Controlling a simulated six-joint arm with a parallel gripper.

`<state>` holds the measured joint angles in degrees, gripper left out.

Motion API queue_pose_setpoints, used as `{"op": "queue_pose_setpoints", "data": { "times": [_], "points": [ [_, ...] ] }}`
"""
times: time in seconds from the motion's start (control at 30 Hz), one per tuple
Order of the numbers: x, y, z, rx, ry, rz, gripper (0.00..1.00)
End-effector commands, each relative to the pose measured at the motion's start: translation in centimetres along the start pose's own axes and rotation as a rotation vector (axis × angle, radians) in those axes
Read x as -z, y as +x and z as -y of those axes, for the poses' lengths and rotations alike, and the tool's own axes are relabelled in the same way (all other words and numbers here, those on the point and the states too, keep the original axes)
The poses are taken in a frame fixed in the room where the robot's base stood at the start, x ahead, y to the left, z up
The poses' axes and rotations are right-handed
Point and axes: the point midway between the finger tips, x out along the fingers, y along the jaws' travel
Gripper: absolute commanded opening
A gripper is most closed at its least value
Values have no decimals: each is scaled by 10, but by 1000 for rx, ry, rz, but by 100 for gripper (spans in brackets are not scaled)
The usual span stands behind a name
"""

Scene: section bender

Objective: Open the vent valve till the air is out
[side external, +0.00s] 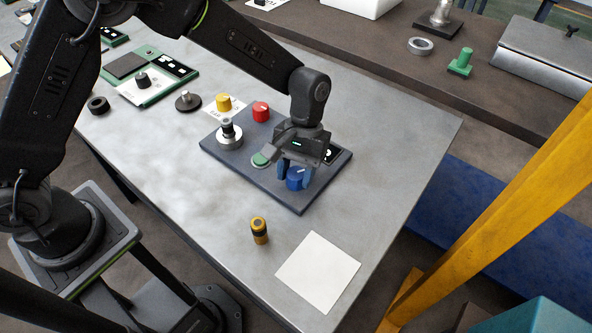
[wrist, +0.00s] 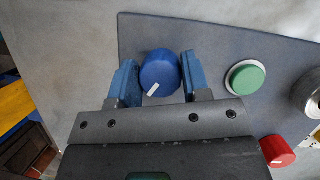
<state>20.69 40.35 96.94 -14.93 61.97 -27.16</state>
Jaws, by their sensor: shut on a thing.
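A blue round knob (side external: 296,182) stands near the right front corner of a dark blue-grey panel (side external: 240,164) on the table. No readable label names the vent valve. My gripper (side external: 293,174) points down over the blue knob and is shut on it, with one blue finger on each side. In the wrist view, the knob (wrist: 160,70) sits between the two fingers of my gripper (wrist: 159,64). A short white mark on the knob's top points down and slightly left there. Part of the panel behind my gripper is hidden.
The panel also carries a green button (side external: 261,160), a red knob (side external: 260,111) and a metal post with a dark top (side external: 229,135). A yellow knob (side external: 223,103) stands behind it. A yellow-black cylinder (side external: 259,231) and a white sheet (side external: 318,271) lie in front.

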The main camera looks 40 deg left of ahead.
Motion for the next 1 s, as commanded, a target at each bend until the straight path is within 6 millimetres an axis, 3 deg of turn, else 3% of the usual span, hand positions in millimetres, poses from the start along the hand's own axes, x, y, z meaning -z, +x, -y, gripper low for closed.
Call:
{"op": "queue_pose_setpoints", "data": {
  "times": [1.0],
  "points": [
    [0, 0, 0, 351, 842, 0, 20]
  ]
}}
